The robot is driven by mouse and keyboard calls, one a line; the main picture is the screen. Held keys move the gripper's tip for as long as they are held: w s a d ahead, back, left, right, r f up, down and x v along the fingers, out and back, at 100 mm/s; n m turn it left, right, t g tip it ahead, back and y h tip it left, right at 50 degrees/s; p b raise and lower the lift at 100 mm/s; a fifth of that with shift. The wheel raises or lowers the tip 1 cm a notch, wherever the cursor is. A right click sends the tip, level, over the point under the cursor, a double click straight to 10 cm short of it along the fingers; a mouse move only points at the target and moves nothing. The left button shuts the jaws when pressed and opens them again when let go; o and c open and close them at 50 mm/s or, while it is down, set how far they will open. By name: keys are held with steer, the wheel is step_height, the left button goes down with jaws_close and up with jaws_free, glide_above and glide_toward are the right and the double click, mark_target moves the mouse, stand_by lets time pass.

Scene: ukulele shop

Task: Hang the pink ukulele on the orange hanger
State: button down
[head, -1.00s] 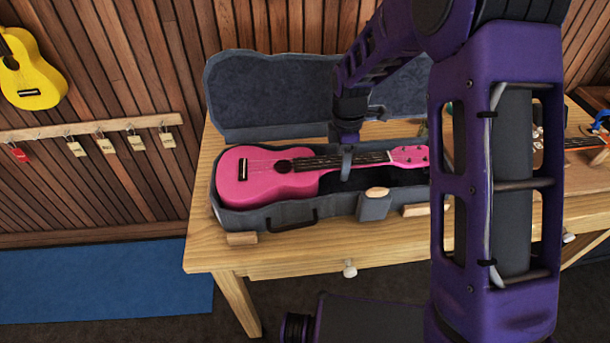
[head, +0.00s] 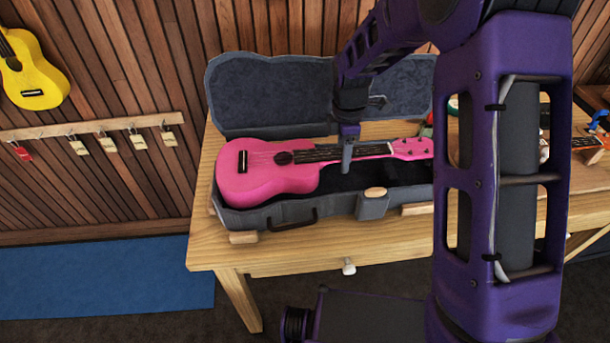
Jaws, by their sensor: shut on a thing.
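The pink ukulele (head: 268,175) lies level over the open grey case (head: 290,211), its body to the left and its headstock to the right. My gripper (head: 347,160) reaches down from above and is shut on the ukulele's neck, a little right of the body. The ukulele sits slightly raised in the case, with the dark inside of the case showing below the neck. The far finger is hidden. No orange hanger can be made out in this view.
The case stands on a wooden table (head: 215,254), its lid (head: 270,95) open at the back. A yellow ukulele (head: 35,80) hangs on the slatted wall at left, above a rail (head: 90,126) with several tags. My arm hides much of the table's right side.

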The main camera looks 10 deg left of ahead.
steer(key=shift+r+p, duration=0.35)
steer(key=shift+r, duration=1.1)
steer(key=shift+r, duration=2.5)
